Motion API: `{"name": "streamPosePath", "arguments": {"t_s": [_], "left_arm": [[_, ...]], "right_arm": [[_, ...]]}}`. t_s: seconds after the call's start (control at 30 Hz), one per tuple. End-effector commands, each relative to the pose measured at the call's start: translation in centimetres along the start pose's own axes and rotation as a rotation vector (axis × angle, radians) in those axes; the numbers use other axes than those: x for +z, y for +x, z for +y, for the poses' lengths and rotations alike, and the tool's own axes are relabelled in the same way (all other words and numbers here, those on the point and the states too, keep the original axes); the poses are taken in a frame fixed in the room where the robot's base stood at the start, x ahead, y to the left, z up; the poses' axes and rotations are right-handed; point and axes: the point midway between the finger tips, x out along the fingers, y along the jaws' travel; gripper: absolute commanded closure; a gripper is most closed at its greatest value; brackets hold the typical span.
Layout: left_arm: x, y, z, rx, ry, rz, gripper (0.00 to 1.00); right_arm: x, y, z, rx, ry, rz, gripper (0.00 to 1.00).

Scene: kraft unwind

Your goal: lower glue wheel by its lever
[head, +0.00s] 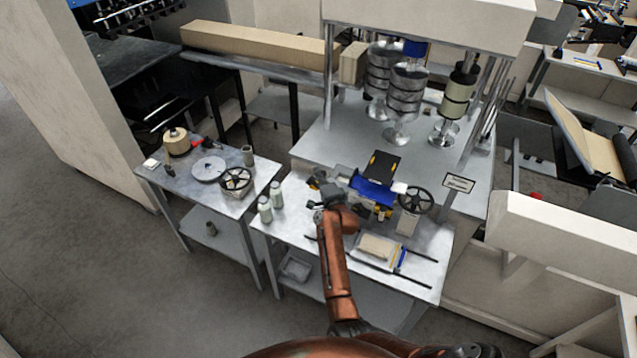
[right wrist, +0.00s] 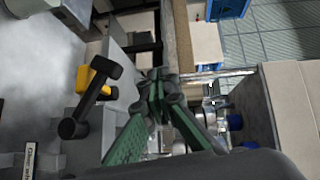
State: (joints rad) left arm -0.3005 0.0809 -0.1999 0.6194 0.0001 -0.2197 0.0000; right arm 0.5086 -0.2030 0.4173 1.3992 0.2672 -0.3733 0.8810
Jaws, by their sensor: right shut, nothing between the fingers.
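My right gripper (head: 324,192) is at the left end of the glue unit on the front table. In the right wrist view its green-padded fingers (right wrist: 158,85) meet at the tips, shut and empty. Left of them is a black lever (right wrist: 90,97) with a bar-like end and a round knob, beside a yellow block (right wrist: 96,80). The fingers look apart from the lever. In the head view the lever cannot be made out clearly near the gripper. The glue wheel is not clearly visible. My left gripper is not in view.
The machine has a blue part (head: 372,190), a black plate with yellow marks (head: 382,165) and a handwheel (head: 417,200). Bottles (head: 265,210) stand left of my arm. A side table (head: 205,198) holds several items.

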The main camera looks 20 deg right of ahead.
Motion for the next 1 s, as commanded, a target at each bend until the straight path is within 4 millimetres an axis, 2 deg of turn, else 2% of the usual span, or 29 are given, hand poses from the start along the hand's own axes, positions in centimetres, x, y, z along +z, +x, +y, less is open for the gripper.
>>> {"name": "streamPosePath", "arguments": {"t_s": [0.03,0.2,0.37,0.87,0.93,1.0], "left_arm": [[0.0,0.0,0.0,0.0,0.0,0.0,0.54],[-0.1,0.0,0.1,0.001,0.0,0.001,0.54],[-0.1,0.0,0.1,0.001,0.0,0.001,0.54],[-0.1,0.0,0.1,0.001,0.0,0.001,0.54],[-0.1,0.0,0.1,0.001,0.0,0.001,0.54],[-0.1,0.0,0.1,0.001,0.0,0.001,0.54]], "right_arm": [[-0.1,-0.1,-1.0,-0.003,0.001,0.001,1.0],[-0.6,-0.4,-3.1,0.0,0.0,0.004,1.0],[-0.7,-0.5,-3.8,0.003,0.0,0.003,1.0],[-0.8,-0.6,-3.6,0.007,-0.005,0.004,1.0],[-1.4,-1.2,-2.9,0.022,-0.034,0.003,1.0],[-2.4,-2.7,-1.2,0.058,-0.098,-0.002,1.0]]}}
